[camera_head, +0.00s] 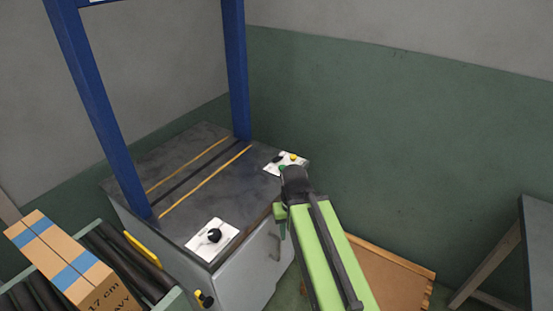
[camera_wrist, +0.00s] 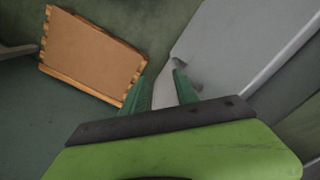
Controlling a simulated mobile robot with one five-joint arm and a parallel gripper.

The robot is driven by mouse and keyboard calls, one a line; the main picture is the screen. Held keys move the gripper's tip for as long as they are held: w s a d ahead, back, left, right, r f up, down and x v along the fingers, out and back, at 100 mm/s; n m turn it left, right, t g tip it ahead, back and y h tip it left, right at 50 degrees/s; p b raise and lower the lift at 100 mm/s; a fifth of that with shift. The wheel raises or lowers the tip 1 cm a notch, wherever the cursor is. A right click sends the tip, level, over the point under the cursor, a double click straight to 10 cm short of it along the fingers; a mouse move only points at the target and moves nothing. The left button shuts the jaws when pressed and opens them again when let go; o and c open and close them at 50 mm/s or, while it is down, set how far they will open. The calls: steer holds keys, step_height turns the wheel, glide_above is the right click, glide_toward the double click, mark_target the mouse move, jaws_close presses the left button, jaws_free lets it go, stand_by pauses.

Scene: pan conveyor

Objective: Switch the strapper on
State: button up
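The strapper is a grey cabinet (camera_head: 240,275) with a dark worn top and a blue arch (camera_head: 238,75) over it. A white plate with a black rotary knob (camera_head: 214,236) lies on its front corner. A second white plate (camera_head: 272,169) at the far right corner carries a small dark control and a yellow button (camera_head: 293,157). In the head view my green arm reaches the cabinet's right edge, close to the second plate, and partly hides the gripper.
A roller conveyor (camera_head: 178,294) with a blue-taped carton (camera_head: 60,262) stands at the lower left. A brown wooden-edged panel (camera_head: 390,275) is low beside my arm, also in the wrist view (camera_wrist: 92,58). A grey table (camera_head: 538,235) stands at the right.

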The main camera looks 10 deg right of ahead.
steer(key=shift+r, duration=0.15)
steer(key=shift+c, duration=1.1)
step_height(320, 180, up, 3)
steer(key=p, duration=0.3)
jaws_close()
step_height(320, 180, up, 35)
steer(key=p, duration=3.5)
